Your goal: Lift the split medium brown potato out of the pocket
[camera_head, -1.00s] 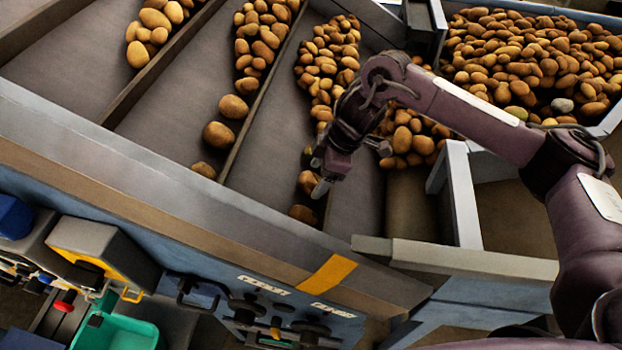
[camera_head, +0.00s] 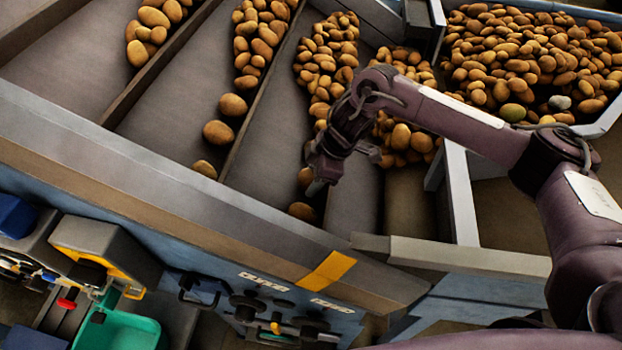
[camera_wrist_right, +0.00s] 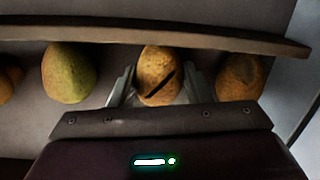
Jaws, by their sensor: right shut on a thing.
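The split brown potato (camera_wrist_right: 158,76) shows a dark slit in the right wrist view. It sits between the two fingers of my right gripper (camera_wrist_right: 156,88), which is shut on it. In the head view my right gripper (camera_head: 315,186) reaches down into the third lane, near its lower end; a brown potato (camera_head: 306,177) shows beside its fingers. How far the split potato is from the lane floor I cannot tell. My left gripper is not in view.
A greenish potato (camera_wrist_right: 68,72) and a brown potato (camera_wrist_right: 240,76) flank the held one, beside a divider rail (camera_wrist_right: 170,36). Another potato (camera_head: 302,211) lies near the lane's lower end. A metal ledge (camera_head: 180,175) borders the lanes. Heaped potatoes (camera_head: 327,65) fill the upper lane.

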